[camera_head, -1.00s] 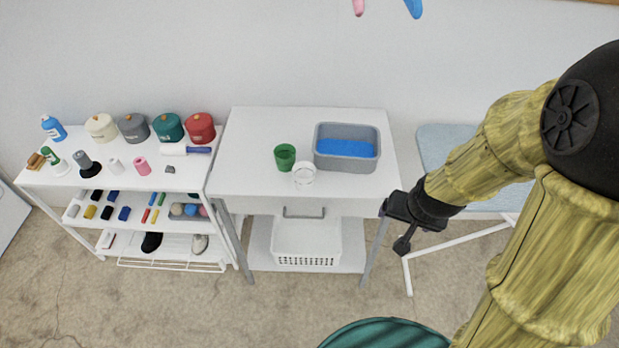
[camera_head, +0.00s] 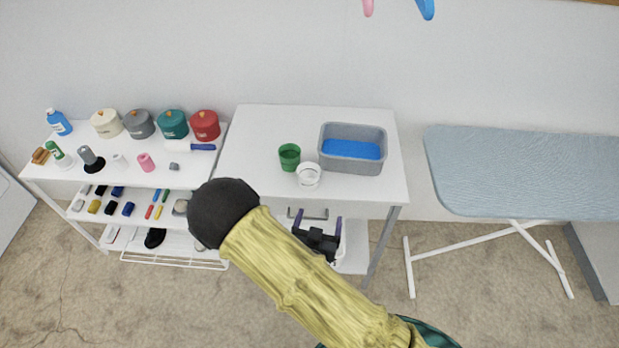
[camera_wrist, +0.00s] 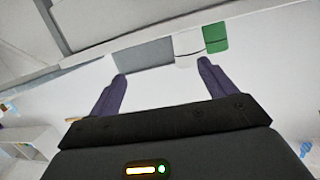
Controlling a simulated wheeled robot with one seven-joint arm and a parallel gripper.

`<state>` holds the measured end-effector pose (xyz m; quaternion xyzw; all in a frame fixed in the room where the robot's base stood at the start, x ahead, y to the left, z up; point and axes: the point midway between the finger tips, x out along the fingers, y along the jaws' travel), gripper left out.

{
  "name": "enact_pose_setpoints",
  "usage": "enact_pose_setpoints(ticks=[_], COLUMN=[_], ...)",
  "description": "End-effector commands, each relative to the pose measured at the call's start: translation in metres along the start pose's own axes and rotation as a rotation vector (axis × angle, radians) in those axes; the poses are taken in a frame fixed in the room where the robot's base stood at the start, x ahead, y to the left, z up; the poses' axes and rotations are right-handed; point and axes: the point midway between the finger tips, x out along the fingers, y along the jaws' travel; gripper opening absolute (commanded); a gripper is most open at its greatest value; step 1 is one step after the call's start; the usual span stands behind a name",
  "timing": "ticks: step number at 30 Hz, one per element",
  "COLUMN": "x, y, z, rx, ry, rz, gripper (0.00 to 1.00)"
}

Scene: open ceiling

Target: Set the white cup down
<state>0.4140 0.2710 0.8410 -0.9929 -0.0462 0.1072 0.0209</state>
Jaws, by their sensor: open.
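The white cup (camera_head: 308,175) stands upright on the white table (camera_head: 250,185), near its front edge. It is just right of and in front of a green cup (camera_head: 289,157). In the wrist view the white cup (camera_wrist: 188,50) shows beyond my right fingertip, beside the green cup (camera_wrist: 215,37). My gripper (camera_head: 320,228) is in front of the table's front edge, apart from the white cup. In the wrist view my gripper (camera_wrist: 162,78) has its two purple fingers spread wide with nothing between them.
A grey basin with blue inside (camera_head: 352,165) stands behind and right of the cups. The table's left part is clear. A shelf with canisters (camera_head: 172,124) stands left, and a blue ironing board (camera_head: 520,170) stands right. A white basket under the table is mostly hidden by my arm.

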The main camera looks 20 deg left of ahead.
Motion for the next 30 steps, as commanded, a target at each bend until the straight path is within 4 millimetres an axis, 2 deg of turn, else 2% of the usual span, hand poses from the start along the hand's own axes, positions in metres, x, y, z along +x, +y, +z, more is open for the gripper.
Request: enact_pose_setpoints(ticks=[3,6,18,23,30], x=[-0.02,-0.029,-0.031,-0.014,0.03], y=[-0.019,-0.027,-0.034,-0.037,-0.039], z=[0.005,0.004,0.003,-0.002,-0.012], rx=[-0.051,-0.066,-0.067,-0.067,-0.066], ry=[0.131,0.194,0.21,0.211,0.211], rz=[-0.088,-0.131,-0.149,-0.151,-0.14], gripper=[0.83,0.83,0.83,0.83,0.83])
